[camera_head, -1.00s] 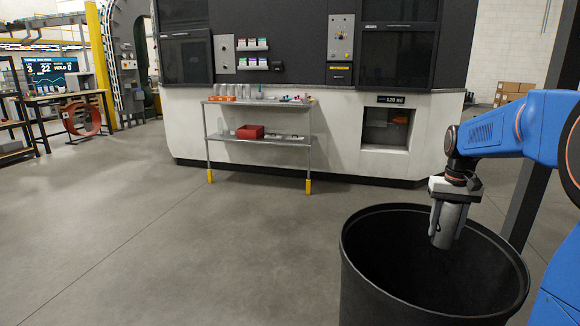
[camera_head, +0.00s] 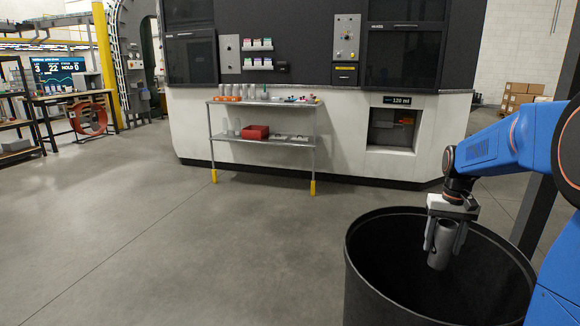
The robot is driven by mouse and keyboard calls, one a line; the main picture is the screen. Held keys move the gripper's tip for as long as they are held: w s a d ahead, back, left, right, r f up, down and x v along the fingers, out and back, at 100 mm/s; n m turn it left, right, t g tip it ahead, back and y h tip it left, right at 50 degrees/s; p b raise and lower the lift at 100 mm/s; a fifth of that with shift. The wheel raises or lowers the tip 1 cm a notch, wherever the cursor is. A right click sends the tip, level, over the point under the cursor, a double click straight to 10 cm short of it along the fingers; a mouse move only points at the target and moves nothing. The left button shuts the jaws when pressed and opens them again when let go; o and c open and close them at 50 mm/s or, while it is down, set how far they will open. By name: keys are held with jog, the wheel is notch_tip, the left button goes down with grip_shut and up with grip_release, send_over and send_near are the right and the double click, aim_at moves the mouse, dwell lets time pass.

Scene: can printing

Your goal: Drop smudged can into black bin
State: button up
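The black bin (camera_head: 362,270) stands open at the lower right, its inside dark. My gripper (camera_head: 444,238) points down over its opening. Its two fingers are spread, one on each side of the grey can (camera_head: 440,250). The can hangs lower than the fingertips, slightly tilted, with a gap visible on the right finger's side. It appears loose and in mid-air over the bin's mouth. Any smudge on it is too small to make out. The bin's floor is hidden.
A dark post (camera_head: 535,210) rises behind my arm. The grey floor left of the bin is clear.

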jog(key=shift+o, duration=0.3)
notch_tip(320, 180, up, 17)
jog(key=shift+r, duration=0.2)
dwell(0.4)
